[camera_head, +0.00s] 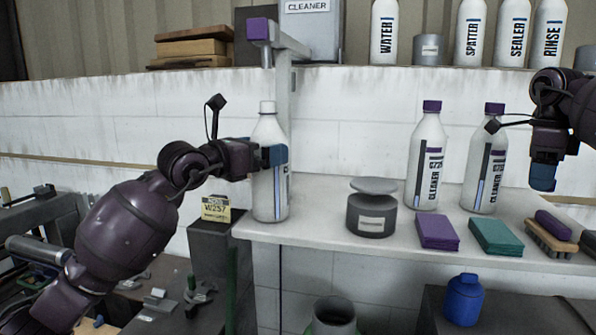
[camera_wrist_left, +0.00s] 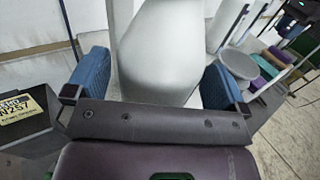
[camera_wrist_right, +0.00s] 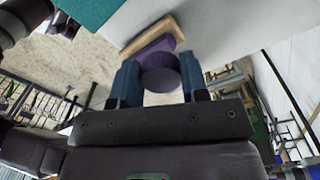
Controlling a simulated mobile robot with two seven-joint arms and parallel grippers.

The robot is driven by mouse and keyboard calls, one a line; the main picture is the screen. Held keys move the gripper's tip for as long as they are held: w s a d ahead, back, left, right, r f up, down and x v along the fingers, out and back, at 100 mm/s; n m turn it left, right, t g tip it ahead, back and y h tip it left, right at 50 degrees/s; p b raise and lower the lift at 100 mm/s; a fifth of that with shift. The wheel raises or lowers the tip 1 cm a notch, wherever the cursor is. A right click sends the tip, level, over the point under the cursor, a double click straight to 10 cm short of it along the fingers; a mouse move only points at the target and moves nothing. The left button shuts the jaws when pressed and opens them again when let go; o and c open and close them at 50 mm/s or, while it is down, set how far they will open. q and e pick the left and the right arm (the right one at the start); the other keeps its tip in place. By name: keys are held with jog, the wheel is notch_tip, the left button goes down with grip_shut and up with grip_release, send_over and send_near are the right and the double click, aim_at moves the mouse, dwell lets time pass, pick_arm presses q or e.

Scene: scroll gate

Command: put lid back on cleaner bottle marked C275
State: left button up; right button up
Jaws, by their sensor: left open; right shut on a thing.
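A white bottle (camera_head: 268,150) without a purple lid stands upright at the left end of the shelf; its label is turned aside and unreadable. My left gripper (camera_head: 272,156) is open around its upper body, a finger on each side of the bottle (camera_wrist_left: 160,55) in the left wrist view. My right gripper (camera_head: 543,178) is raised at the far right, shut on a round purple lid (camera_wrist_right: 159,75) seen in the right wrist view. The head view does not show this lid. Two CLEANER bottles (camera_head: 427,160) (camera_head: 485,165) with purple lids stand right of centre; their codes are too small to read.
A bracket with a purple block (camera_head: 257,29) rises behind the lidless bottle. A grey canister (camera_head: 371,214), purple pads (camera_head: 437,232), teal pads (camera_head: 495,236) and a brush (camera_head: 552,238) lie along the shelf.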

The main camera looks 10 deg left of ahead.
pick_arm(q)
jog(key=shift+x, duration=0.95)
jog(key=shift+c, duration=0.5)
jog(key=c, duration=1.5)
